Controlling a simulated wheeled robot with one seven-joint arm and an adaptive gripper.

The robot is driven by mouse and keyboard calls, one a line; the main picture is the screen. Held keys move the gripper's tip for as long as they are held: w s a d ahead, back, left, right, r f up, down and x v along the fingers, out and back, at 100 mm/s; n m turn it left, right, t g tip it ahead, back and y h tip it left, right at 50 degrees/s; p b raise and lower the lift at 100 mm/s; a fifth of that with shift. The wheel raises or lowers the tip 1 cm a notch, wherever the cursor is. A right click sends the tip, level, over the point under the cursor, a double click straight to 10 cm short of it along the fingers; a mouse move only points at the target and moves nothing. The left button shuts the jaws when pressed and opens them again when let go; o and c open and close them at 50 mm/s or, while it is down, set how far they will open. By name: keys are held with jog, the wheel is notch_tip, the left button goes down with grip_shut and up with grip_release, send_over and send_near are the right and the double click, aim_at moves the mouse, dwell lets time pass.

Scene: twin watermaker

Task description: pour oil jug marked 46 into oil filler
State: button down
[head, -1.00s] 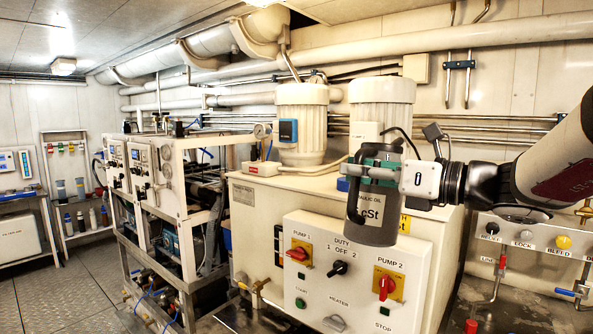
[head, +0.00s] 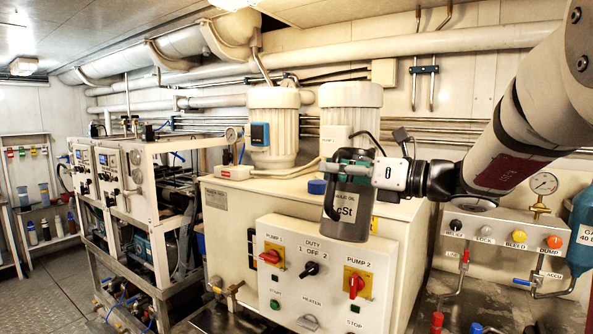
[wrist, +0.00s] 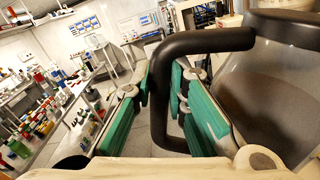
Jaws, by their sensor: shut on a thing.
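The oil jug (head: 350,222) is a dark grey pitcher with a black loop handle. In the head view it hangs roughly upright in front of the white tank (head: 226,225). Its label shows part of "HYDRAULIC OIL" and "cSt"; I cannot read the number. My gripper (head: 352,170) is shut on the handle. In the wrist view, the green finger pads (wrist: 165,100) sit either side of the handle (wrist: 200,42), and the translucent jug body fills the right. A blue cap (head: 316,187) on the tank top, just left of the jug, may be the oil filler; its opening is not visible.
Two ribbed motors (head: 274,125) stand on the tank behind the jug. A control box (head: 318,272) with red and black switches projects below it. A valve panel (head: 508,235), gauge (head: 544,183) and blue cylinder (head: 581,235) are at right. Floor is open at left.

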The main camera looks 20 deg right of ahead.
aim_at(350, 152)
jog(key=shift+w+d+r+m+p, duration=0.2)
jog(key=shift+w+d, duration=0.2)
jog(key=shift+d, duration=0.15)
jog(key=shift+w+d+r+m+p, duration=0.1)
jog(key=shift+w+d+r, duration=0.1)
jog(key=shift+w+d, duration=0.25)
jog(key=shift+w+d+r+m+p, duration=0.1)
jog(key=shift+w+d+m+p, duration=0.25)
jog(key=shift+w+d+m, duration=0.25)
jog(key=shift+w+d+r+m+p, duration=0.1)
jog(key=shift+w+d+m+p, duration=0.25)
jog(key=shift+d, duration=0.4)
jog(key=shift+f, duration=0.1)
jog(key=shift+d+m+p, duration=0.1)
jog(key=shift+m+p, duration=0.25)
jog(key=shift+p, duration=0.1)
jog(key=shift+r, duration=0.3)
jog(key=shift+w+d+r+m+p, duration=0.2)
jog(key=shift+r+m+p, duration=0.2)
jog(key=shift+r+p, duration=0.3)
jog(key=shift+r, duration=0.1)
